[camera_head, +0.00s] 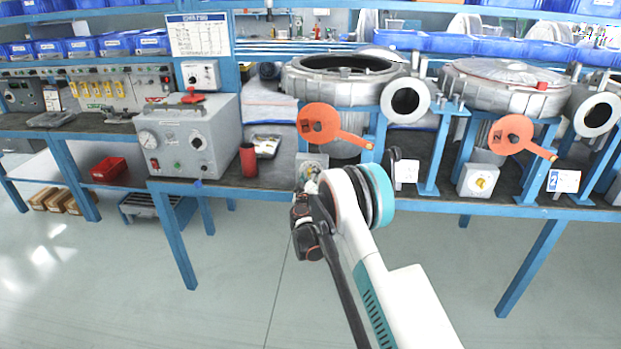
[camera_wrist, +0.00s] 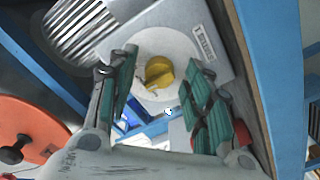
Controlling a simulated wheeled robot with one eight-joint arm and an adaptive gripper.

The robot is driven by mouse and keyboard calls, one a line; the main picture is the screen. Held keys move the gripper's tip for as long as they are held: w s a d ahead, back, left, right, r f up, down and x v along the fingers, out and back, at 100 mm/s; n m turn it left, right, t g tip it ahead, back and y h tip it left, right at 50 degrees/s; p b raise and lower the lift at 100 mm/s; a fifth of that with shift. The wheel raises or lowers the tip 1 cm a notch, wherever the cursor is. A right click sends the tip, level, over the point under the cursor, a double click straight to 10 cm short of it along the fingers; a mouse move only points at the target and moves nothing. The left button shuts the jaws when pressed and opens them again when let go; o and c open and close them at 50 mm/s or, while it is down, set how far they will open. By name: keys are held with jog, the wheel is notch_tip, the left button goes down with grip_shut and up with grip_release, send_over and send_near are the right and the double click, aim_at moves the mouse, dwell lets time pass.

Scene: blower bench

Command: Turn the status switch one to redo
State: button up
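A yellow rotary knob (camera_wrist: 159,72) sits on a round pale plate on a grey switch box (camera_wrist: 222,62) in the wrist view. My gripper (camera_wrist: 160,64) is open, with its green-padded fingers on either side of the knob. I see no clear contact, and the remaining gap is hard to judge. The knob's handle is slightly tilted in this view. In the head view, the switch box (camera_head: 312,160) under the left blower is partly hidden by my arm. A second switch box (camera_head: 479,180) with a yellow knob stands under the right blower.
An orange disc with a handle (camera_head: 322,123) hangs before the left blower (camera_head: 345,88); it also shows in the wrist view (camera_wrist: 28,128). A red cup (camera_head: 248,160) and a grey gauge box (camera_head: 190,135) stand to the left.

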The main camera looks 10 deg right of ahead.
jog(key=c, duration=0.8)
jog(key=shift+c, duration=0.2)
jog(key=shift+n, duration=4.4)
jog(key=o, duration=1)
jog(key=shift+o, duration=0.2)
